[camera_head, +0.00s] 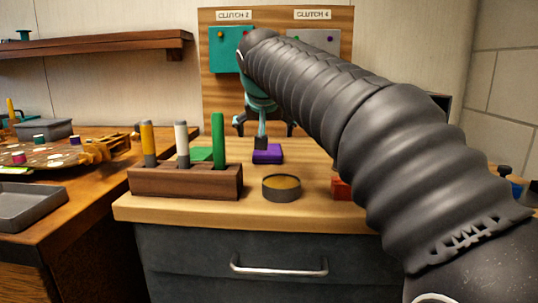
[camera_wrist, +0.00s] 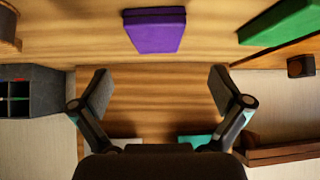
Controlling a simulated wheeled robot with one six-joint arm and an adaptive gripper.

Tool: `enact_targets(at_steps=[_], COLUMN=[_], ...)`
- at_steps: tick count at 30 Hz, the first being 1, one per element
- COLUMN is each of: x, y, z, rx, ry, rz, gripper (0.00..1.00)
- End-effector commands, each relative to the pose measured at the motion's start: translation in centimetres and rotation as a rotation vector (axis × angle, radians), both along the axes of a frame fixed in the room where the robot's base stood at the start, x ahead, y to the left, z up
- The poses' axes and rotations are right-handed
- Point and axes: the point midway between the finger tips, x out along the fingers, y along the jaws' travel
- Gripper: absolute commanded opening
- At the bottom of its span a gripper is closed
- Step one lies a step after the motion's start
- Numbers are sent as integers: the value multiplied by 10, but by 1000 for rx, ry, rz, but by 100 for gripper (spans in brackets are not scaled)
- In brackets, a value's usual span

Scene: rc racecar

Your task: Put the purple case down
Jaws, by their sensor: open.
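The purple case (camera_head: 268,154) lies on the light wooden worktop, towards its back. It also shows in the wrist view (camera_wrist: 155,32) at the top centre, resting flat on the wood. A small dark shape shows just above it in the head view; I cannot tell what it is. My gripper (camera_head: 264,128) is above and behind the case in the head view, near the back board. In the wrist view my gripper (camera_wrist: 161,90) has its two fingers wide apart, with nothing between them. The case lies beyond the fingertips, apart from them.
A wooden rack (camera_head: 190,182) with several upright sticks stands left of the case. A round tin (camera_head: 281,188) is in front, and a red block (camera_head: 341,188) at right is partly hidden by my arm. A back board (camera_head: 278,80) holds teal and grey panels.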

Motion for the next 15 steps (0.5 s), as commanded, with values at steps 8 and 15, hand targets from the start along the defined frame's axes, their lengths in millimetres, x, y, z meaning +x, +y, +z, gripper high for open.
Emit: enact_targets(at_steps=[8,15], x=[21,32], y=[0,-2], z=[-21,-32], rx=[0,-1], ry=[0,2], rz=[0,-1], gripper=[100,100])
